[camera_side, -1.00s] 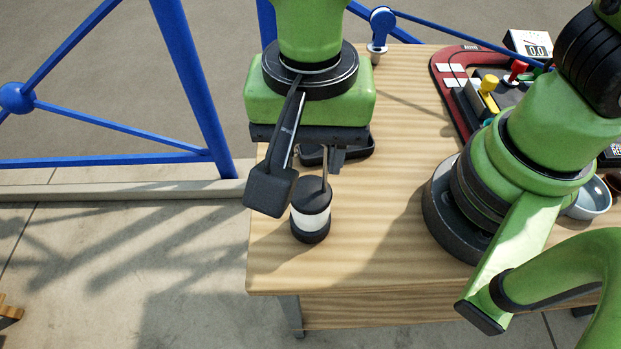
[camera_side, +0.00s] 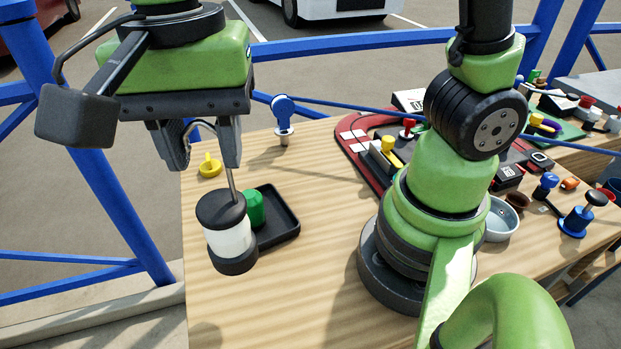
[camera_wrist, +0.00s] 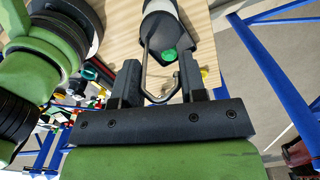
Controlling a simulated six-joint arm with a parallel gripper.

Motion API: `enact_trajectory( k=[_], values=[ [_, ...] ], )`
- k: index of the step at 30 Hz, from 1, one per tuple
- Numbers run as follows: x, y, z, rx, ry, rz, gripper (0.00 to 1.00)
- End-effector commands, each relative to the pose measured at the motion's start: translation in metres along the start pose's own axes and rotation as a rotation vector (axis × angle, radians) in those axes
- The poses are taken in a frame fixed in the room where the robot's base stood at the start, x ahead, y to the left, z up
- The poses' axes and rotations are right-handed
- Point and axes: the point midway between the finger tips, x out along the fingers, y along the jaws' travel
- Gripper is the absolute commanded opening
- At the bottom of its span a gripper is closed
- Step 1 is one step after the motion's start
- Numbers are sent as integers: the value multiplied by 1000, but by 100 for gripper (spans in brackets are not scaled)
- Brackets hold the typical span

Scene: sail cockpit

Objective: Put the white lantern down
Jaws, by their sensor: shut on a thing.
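The white lantern (camera_side: 229,240) has a white body, a black cap, a black base and a thin wire handle. My gripper (camera_side: 203,158) is above it, with its jaws shut on the handle. The lantern is upright beneath the fingers, in front of the black tray (camera_side: 287,229) in the side view. I cannot tell whether its base touches the table. In the wrist view, the lantern (camera_wrist: 162,8) is at the top edge, partly cut off, and its handle runs down between the fingers of my gripper (camera_wrist: 158,82).
A green object (camera_side: 256,207) stands in the tray, partly behind the lantern. A yellow ring-shaped item (camera_side: 209,166) and a blue fitting (camera_side: 284,115) are farther back. A red-edged panel with coloured levers (camera_side: 389,152) is to the right. Bare wooden table (camera_side: 300,290) lies in front.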

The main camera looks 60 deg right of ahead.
Motion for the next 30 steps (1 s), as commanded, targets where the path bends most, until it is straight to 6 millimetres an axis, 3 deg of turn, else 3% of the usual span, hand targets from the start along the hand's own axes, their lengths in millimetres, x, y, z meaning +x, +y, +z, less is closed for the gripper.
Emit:
enact_trajectory(
  k=[3,8,14,18,24,30],
  values=[
    [0,-1,-47,196,0,0,0],
    [-1,9,-106,449,-1,1,0],
    [-1,41,-174,765,-2,1,0],
    [-2,72,-213,977,-3,2,0],
    [-2,113,-246,1202,-4,2,0],
    [1,133,-258,1298,-5,5,0]
  ],
)
